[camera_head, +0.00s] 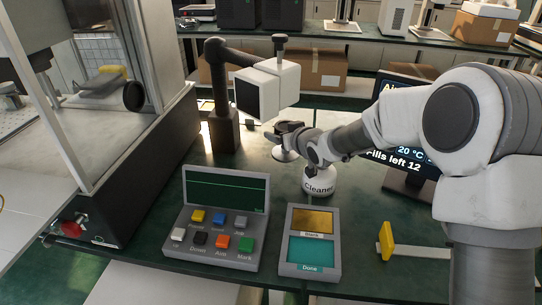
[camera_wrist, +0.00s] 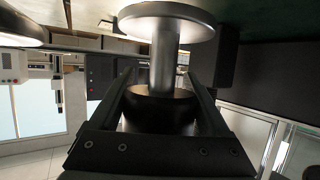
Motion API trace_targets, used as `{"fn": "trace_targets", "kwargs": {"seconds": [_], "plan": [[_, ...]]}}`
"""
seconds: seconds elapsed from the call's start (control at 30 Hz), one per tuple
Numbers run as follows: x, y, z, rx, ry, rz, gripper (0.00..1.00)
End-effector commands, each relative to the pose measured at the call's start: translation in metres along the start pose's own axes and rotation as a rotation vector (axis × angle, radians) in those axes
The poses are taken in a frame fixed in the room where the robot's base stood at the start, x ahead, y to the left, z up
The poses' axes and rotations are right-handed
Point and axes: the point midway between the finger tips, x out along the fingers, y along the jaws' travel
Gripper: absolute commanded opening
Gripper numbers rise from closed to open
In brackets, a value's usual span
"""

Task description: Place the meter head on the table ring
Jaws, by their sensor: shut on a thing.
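The meter head (camera_wrist: 165,55) fills the upper middle of the wrist view: a silver disc on a metal stem with a dark round part. My gripper (camera_wrist: 158,90) is shut on its dark part, one finger on each side. In the head view my gripper (camera_head: 297,140) is at mid-picture, with the pale disc of the meter head (camera_head: 285,155) hanging below it. The disc appears above the green bench top; the exact gap cannot be told. I cannot make out the table ring in either view.
A white round item labelled Cleaner (camera_head: 319,182) stands just below my wrist. A dark post with a boxy head (camera_head: 264,90) stands close behind my gripper. A button console (camera_head: 217,220), a Blank/Done tray (camera_head: 311,242) and a yellow handle (camera_head: 386,240) are in front. A screen (camera_head: 405,172) is right.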

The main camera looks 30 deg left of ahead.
Motion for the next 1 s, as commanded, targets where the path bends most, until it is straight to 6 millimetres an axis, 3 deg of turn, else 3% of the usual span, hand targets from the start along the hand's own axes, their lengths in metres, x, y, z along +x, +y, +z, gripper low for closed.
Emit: {"fn": "trace_targets", "kwargs": {"seconds": [0.1,0.27,0.43,0.67,1.0], "plan": [[0.011,-0.017,0.006,-0.003,0.006,-0.002,0.00],[0.017,-0.027,0.009,0.000,0.007,0.000,0.00],[0.021,-0.028,0.017,0.000,0.006,0.001,0.00],[0.033,-0.029,0.046,-0.001,0.004,0.000,0.00],[0.034,-0.028,0.048,0.000,0.006,0.001,0.00]]}}
